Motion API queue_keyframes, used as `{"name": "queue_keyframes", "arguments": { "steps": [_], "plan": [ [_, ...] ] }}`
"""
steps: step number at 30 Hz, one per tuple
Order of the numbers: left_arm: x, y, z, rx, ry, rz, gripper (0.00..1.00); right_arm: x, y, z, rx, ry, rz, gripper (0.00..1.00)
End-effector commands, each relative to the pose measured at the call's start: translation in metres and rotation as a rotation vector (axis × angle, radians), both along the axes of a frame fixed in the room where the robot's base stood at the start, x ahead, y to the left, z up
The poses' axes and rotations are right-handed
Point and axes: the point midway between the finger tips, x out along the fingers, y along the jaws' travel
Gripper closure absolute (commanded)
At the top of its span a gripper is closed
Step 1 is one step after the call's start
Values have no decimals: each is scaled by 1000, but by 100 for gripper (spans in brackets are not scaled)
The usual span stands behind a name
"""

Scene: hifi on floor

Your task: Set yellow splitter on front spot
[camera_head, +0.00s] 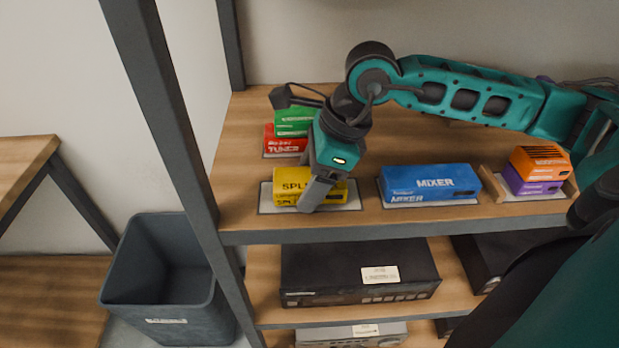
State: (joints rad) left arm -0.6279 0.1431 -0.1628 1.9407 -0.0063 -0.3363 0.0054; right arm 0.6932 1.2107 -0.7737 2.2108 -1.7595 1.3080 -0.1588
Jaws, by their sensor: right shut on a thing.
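The yellow splitter box (288,187) is at the front left of the wooden shelf, over a pale marked spot (266,198). My right gripper (314,196) comes down over it from behind and is shut on it. The gripper hides the middle of the box. I cannot tell whether the box rests fully on the spot or sits just above it. My left gripper is not in the view.
A green box (293,121) sits on a red tuner box (284,143) behind. A blue mixer box (428,181) lies to the right. An orange box (540,159) is on a purple box (526,184) in a holder. A dark post (172,110) stands at the left; a grey bin (160,287) is below.

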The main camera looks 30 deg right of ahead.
Motion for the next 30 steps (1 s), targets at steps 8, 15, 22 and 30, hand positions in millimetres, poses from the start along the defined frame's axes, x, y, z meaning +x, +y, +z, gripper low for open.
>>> {"name": "queue_keyframes", "arguments": {
  "steps": [8,15,22,30],
  "plan": [
    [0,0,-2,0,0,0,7,0,0,-1,1,-1,1,23],
    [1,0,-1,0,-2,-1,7,0,0,-1,0,0,0,6],
    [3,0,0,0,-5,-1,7,0,-1,1,0,0,0,6],
    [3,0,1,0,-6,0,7,-8,-16,43,-3,-6,-3,6]
  ]
}}
